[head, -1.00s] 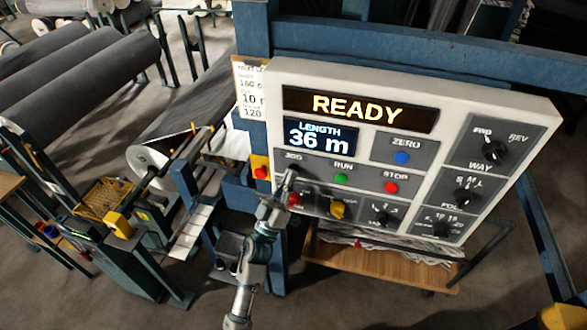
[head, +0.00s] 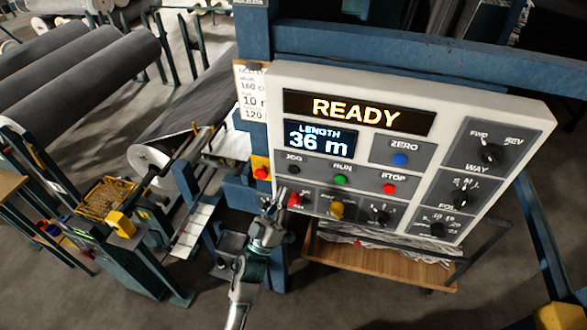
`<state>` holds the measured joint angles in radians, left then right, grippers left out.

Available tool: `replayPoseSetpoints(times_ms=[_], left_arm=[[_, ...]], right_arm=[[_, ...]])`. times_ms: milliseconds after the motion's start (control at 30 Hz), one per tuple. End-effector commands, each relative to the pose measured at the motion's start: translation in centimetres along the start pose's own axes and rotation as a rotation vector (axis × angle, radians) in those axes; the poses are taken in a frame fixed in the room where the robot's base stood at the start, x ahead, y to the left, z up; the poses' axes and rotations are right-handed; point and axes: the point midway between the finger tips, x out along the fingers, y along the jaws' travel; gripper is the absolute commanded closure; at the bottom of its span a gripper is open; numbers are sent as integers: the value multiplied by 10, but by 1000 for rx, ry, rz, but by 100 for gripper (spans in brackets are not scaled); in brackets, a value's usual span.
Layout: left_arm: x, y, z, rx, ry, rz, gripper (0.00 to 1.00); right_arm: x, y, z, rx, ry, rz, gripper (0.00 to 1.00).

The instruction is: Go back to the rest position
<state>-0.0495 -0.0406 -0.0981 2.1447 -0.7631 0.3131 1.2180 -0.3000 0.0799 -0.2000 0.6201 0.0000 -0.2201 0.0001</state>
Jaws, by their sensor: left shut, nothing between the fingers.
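My left gripper (head: 279,196) is in the lower middle of the head view, shut and empty, with its arm running down to the bottom edge. It is in front of the lower left corner of a white control panel (head: 548,112), close to a red knob (head: 296,200). I cannot tell whether it touches the panel. The panel's displays read READY (head: 357,111) and LENGTH 36 m (head: 318,138). The black JOG button (head: 294,169) shows uncovered above the gripper. My right gripper is not in view.
The panel hangs on a blue frame (head: 420,55). A wooden cart (head: 375,260) stands below it. Large grey rolls (head: 85,85) lie at the left, by a machine with a yellow basket (head: 105,200). A red button on a yellow box (head: 261,172) is left of the panel.

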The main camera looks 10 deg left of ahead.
Motion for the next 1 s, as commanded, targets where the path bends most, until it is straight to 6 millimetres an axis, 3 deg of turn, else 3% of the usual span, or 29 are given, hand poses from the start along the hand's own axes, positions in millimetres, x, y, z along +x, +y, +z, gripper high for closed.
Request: replayPoseSetpoints(times_ms=[600,733,867,967,1000], left_arm=[[-5,3,-3,1,-1,-1,100],[-13,-12,2,22,-37,-84,100],[-48,-55,22,89,-187,-322,100],[-102,-89,49,155,-421,-536,100],[-129,-97,60,179,-537,-608,100]], right_arm=[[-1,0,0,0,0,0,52],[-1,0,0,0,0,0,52],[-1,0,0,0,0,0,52],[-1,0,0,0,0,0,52],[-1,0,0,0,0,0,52]])
